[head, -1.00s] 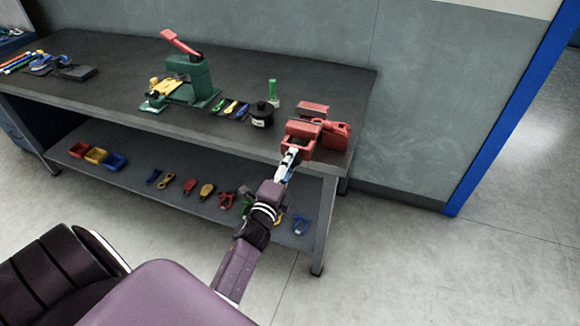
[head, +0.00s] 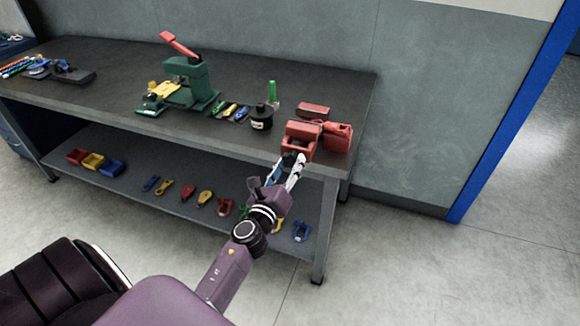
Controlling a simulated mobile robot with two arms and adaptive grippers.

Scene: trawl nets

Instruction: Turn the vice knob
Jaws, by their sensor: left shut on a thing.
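The red vice (head: 302,133) sits at the right front corner of the dark workbench. My left gripper (head: 293,160) reaches up from below to the front of the vice, at the bench edge. Its fingers are shut on the vice knob, which is mostly hidden between the fingertips. My right gripper is not in view.
A black spool (head: 262,117), a green bottle (head: 273,92) and a green press (head: 187,84) are on the workbench (head: 110,62). Several tools and small bins lie on the lower shelf (head: 135,182).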

